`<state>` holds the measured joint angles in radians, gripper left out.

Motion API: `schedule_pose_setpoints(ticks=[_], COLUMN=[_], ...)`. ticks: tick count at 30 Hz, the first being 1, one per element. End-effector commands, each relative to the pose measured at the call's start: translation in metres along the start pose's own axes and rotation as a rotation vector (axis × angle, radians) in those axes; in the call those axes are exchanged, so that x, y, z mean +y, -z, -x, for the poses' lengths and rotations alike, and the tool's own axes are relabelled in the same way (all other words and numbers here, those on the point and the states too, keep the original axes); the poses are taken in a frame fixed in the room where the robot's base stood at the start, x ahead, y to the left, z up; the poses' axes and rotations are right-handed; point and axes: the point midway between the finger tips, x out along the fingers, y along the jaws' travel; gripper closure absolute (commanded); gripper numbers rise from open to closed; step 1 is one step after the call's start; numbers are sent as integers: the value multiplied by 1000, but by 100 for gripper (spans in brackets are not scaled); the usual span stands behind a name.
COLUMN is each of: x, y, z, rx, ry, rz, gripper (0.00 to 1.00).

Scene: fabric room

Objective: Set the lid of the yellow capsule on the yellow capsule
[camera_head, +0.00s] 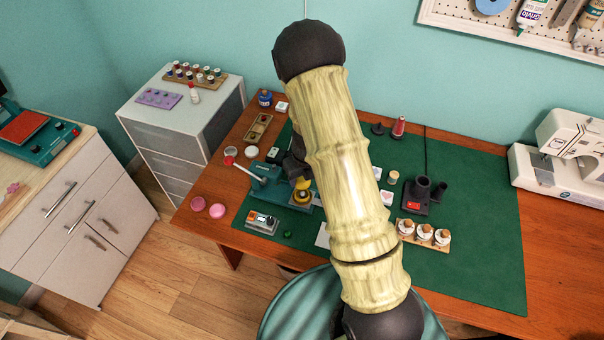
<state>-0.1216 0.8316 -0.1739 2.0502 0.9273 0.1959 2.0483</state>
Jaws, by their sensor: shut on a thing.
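My gripper (298,174) shows as a dark shape left of my arm, partly hidden by it, pointing down over the teal device. It is shut on a small yellow piece (301,183), which looks like the lid of the yellow capsule. The yellow capsule (303,197) appears as a yellow round form just below, at the teal device (268,182) on the green mat (480,260). Lid and capsule are very close in the picture; I cannot tell whether they touch.
Pink round pieces (217,210) lie at the table's left edge. A rack of white jars (424,236) and a black holder (421,194) stand right of my arm. A sewing machine (560,160) stands far right. The mat's right part is clear.

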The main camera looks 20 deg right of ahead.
Motion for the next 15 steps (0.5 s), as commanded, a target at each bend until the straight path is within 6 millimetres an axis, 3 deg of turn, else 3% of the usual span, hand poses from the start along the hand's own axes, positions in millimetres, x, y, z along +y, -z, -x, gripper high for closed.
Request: schedule_pose_setpoints(ticks=[7, 15], x=[-1, -1], y=[1, 5], z=[-8, -33], rx=[0, 0], ry=[0, 0], rz=[-2, -1], gripper=[74, 74])
